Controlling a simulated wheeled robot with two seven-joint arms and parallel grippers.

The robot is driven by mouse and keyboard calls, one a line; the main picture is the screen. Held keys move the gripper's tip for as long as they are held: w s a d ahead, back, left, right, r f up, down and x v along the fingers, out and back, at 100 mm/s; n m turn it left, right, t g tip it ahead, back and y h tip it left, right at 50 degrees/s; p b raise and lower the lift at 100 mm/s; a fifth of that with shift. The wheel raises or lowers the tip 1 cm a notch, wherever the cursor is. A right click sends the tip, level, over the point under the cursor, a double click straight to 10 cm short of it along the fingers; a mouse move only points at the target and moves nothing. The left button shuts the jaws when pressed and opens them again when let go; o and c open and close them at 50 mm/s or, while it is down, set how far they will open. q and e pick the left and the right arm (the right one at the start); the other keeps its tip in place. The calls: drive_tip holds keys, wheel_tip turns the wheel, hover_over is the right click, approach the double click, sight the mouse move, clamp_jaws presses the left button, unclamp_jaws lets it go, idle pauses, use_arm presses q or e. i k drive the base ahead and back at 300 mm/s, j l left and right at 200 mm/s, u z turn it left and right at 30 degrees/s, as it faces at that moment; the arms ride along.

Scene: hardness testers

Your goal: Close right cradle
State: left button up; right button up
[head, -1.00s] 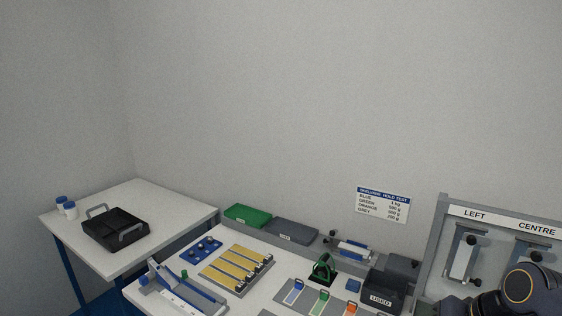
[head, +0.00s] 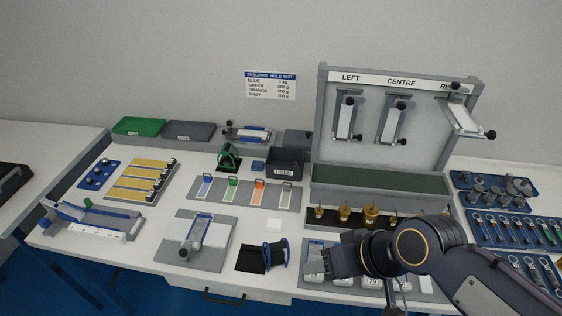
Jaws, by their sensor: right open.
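The right cradle (head: 465,119) hangs at the right end of the grey panel (head: 425,152), under a label partly hidden by its top. It sticks out tilted from the panel, with dark knobs at its top and lower end. The left cradle (head: 345,121) and centre cradle (head: 393,124) hang closer to upright against the panel. My right gripper (head: 316,262) is open, low in front of the panel over the bench, well below and left of the right cradle. My left gripper is out of view.
Brass weights (head: 344,214) stand in a row below the panel's green ledge (head: 380,190). A blue tray of grey weights (head: 492,188) and racks of tools lie at right. A dark USED bin (head: 286,166) stands left of the panel. My right forearm covers the bench's front right.

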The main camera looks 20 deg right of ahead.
sight(462, 124)
drive_tip(key=k+l+z, duration=0.1)
drive_tip(key=l, duration=0.3)
drive_tip(key=k+l, duration=0.25)
drive_tip(key=l, duration=0.15)
drive_tip(key=k+l+z, duration=0.15)
drive_tip(key=l, duration=0.3)
drive_tip(key=k+l+z, duration=0.1)
drive_tip(key=l, duration=0.3)
drive_tip(key=k+l, duration=0.15)
drive_tip(key=l, duration=0.3)
drive_tip(key=k+l+z, duration=0.15)
drive_tip(key=l, duration=0.3)
